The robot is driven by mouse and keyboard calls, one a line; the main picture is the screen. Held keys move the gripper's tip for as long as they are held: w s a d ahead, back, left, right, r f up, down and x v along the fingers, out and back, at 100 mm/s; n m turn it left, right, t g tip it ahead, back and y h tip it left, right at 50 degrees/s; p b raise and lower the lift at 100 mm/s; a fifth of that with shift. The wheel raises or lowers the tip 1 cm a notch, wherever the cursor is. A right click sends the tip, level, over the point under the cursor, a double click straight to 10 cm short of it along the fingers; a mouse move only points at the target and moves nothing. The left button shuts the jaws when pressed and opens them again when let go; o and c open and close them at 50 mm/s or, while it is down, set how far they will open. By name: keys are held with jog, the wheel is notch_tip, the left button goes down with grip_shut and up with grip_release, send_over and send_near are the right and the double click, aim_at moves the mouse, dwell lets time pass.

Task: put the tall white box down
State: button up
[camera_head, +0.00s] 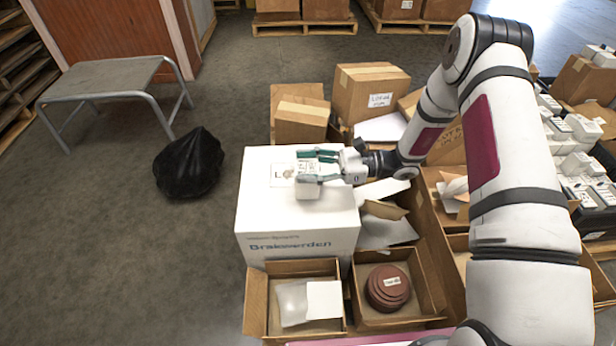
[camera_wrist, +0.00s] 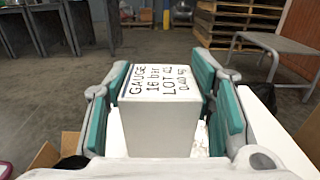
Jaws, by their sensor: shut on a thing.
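My gripper (camera_head: 318,168) is shut on a tall white box (camera_head: 308,190), with one finger on each side of it. In the wrist view the white box (camera_wrist: 158,138) stands upright between the teal finger pads. Its top is printed "GAUGE 16 bar LOT 42" and a weight. The gripper and the box are over the top of a large white carton (camera_head: 297,245). The box's lower end is hidden in the wrist view, and I cannot tell whether it touches the carton.
Open cartons (camera_head: 425,230) adjoin the large carton on the right. Trays with a white item (camera_head: 305,305) and brown discs (camera_head: 388,288) are in front.

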jog(key=shift+f+b, duration=0.55)
jog(key=shift+f, duration=0.85)
jog(key=shift+f, duration=0.15)
jog(key=o, duration=1.5)
jog(key=shift+o, duration=0.2)
jog(key=shift+r, duration=0.2)
jog(key=d+p, duration=0.2)
jog(key=d, duration=1)
